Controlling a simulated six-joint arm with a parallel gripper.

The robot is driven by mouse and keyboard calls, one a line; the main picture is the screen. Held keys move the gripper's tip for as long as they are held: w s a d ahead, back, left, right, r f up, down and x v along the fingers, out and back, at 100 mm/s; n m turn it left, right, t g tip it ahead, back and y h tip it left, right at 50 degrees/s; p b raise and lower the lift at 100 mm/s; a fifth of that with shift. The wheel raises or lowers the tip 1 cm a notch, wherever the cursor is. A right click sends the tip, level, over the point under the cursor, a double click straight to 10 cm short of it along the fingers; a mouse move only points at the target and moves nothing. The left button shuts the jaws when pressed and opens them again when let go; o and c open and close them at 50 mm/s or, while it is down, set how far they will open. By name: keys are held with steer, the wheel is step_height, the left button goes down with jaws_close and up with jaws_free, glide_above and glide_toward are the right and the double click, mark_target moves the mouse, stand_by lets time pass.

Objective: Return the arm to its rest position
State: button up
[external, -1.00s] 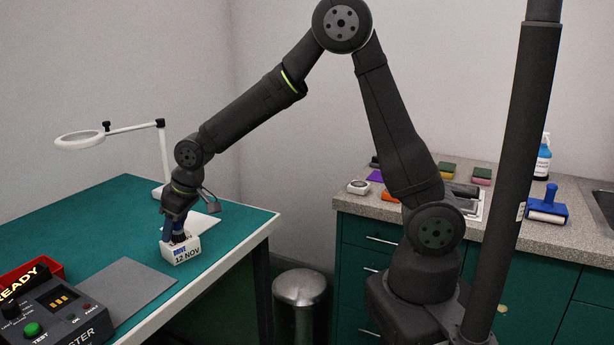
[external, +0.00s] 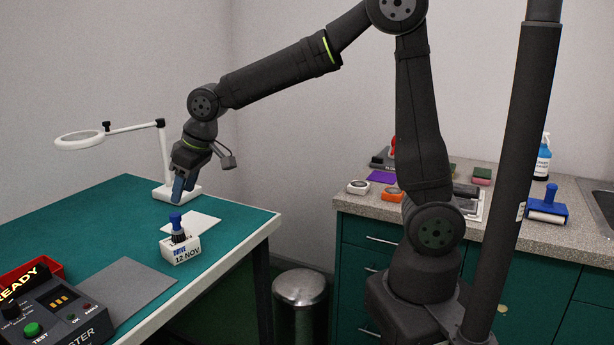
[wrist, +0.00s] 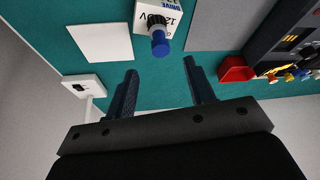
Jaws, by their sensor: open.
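My gripper (external: 184,186) is raised above the green bench, and its jaws are open and empty. In the wrist view my gripper (wrist: 163,92) shows two dark fingers spread apart with only bench between them. Below it a white block (external: 181,249) marked "DRIVE 12 NOV" stands on the bench, with a blue-topped piece (external: 177,226) upright in it. The white block (wrist: 150,13) and the blue top (wrist: 160,46) also show in the wrist view, beyond the fingers and apart from them.
A white magnifier lamp (external: 164,160) stands behind my gripper. A black tester box (external: 55,315), a red bin (external: 30,275) and a grey mat (external: 125,287) are at the front left. A counter (external: 585,240) with a blue roller stands at right.

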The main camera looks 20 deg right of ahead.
mark_target(174, 215)
steer(key=shift+s+d+r, duration=0.1)
steer(key=shift+d+r, duration=0.05)
steer(key=shift+r, duration=0.3)
steer(key=shift+f, duration=0.1)
steer(key=x, duration=1.2)
steer(key=shift+f, duration=0.2)
steer(key=shift+r, duration=1.45)
steer(key=shift+f, duration=0.1)
steer(key=shift+f, duration=0.7)
steer(key=v, duration=1)
